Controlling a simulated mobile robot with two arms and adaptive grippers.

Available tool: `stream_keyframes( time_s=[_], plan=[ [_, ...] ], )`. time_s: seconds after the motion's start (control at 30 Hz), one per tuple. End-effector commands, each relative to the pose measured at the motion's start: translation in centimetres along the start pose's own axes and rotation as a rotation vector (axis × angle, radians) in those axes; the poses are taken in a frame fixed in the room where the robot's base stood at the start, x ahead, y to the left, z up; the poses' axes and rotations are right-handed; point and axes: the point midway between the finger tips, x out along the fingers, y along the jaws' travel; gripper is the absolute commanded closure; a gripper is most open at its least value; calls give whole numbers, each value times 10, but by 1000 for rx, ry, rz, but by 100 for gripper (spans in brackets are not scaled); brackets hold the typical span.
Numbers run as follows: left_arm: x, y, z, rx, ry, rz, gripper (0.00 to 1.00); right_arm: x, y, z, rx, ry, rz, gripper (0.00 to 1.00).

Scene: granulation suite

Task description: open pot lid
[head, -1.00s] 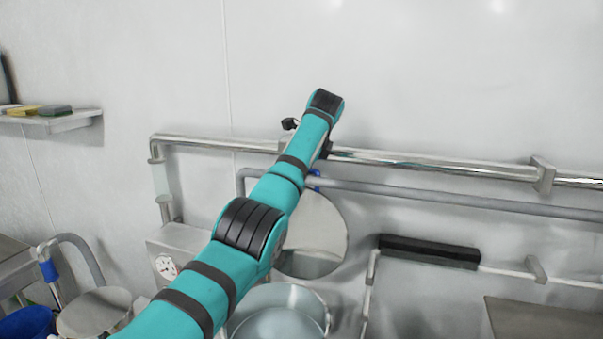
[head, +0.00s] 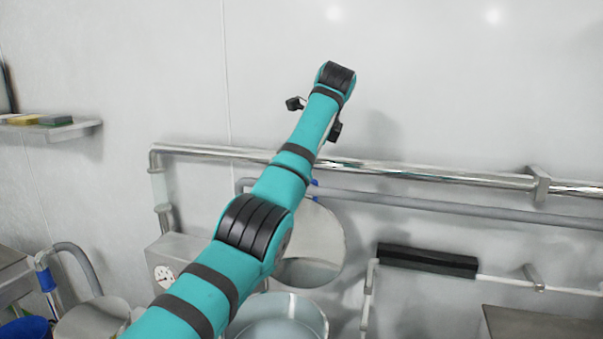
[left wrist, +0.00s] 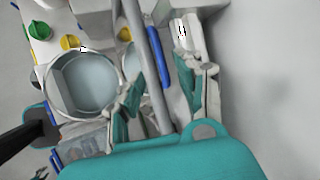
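The metal pot (head: 285,318) stands open at the bottom of the head view, partly behind my left arm. Its round lid (head: 322,250) stands raised and tilted up behind the pot, under the grey pipe. In the left wrist view, the round open mouth of the pot (left wrist: 88,82) is at the left. My left gripper (left wrist: 160,78) has its fingers spread, with nothing clearly held. A grey pipe and a blue grip show between or beyond the fingers. In the head view this gripper is hidden behind its own arm.
A shiny wall pipe (head: 430,174) and a grey pipe (head: 440,203) cross behind the arm. A gauge box (head: 185,250) is left of the pot. A black padded bar (head: 427,260) is at the right. The wall above is clear.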

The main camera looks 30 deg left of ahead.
Motion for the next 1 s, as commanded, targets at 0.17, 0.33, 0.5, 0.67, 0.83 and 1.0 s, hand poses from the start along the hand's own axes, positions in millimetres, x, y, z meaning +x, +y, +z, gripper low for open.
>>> stream_keyframes(
  time_s=[0.17,0.33,0.5,0.67,0.83,1.0],
  plan=[
    [-28,0,1,-1,0,-1,64,0,0,0,0,0,-1,60],
    [-38,0,1,-1,-1,-1,64,0,-1,0,0,0,-1,60],
    [-38,0,1,-1,-1,0,64,0,-1,0,0,0,-1,60],
    [-38,0,1,-1,-1,0,64,0,-1,0,0,0,-1,60],
    [-38,0,0,-1,-1,0,64,0,-1,0,0,0,-1,60],
    [-38,0,0,0,0,-1,64,0,-6,-3,3,4,-7,60]
  ],
)
